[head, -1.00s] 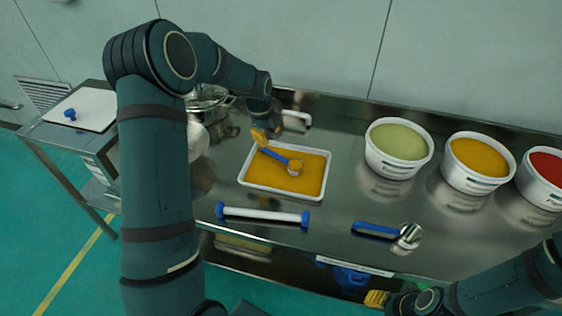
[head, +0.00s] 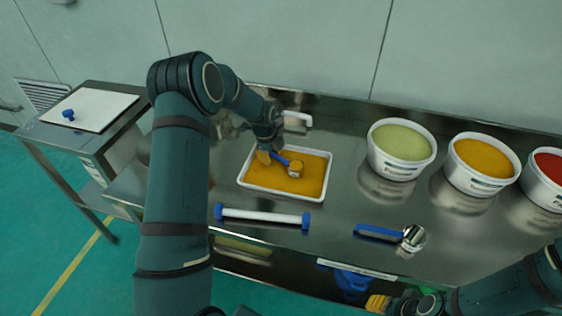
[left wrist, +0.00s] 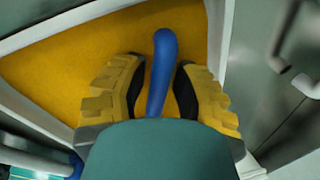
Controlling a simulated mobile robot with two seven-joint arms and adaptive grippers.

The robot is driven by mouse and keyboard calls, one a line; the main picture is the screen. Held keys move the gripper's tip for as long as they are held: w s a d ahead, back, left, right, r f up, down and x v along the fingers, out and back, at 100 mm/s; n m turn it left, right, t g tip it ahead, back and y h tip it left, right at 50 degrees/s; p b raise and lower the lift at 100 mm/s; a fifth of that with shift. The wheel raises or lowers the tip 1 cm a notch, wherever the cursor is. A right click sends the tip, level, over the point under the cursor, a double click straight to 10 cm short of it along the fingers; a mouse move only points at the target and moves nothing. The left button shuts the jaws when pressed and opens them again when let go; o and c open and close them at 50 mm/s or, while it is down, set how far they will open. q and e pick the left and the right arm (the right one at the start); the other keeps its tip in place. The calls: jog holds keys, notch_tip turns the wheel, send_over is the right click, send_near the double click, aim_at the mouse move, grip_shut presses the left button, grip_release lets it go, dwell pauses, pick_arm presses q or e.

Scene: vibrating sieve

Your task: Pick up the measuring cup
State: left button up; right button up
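My left gripper (head: 266,157) is low over the tray's left part, at the handle end. In the left wrist view the blue handle (left wrist: 161,70) lies between the two yellow fingers (left wrist: 158,92), with a gap on each side, so the gripper is open around it. The cup part is hidden there. My right gripper (head: 378,303) is at the bottom edge, in front of the table; its opening is too small to judge.
A white roller with blue ends (head: 262,217) lies in front of the tray. A blue-handled metal scoop (head: 380,232) lies to its right. Tubs of green (head: 399,148), orange (head: 482,163) and red (head: 546,180) material stand at the right. A white board (head: 92,110) is at far left.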

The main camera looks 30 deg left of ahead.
pick_arm(q)
grip_shut()
jog(key=shift+r, duration=0.15)
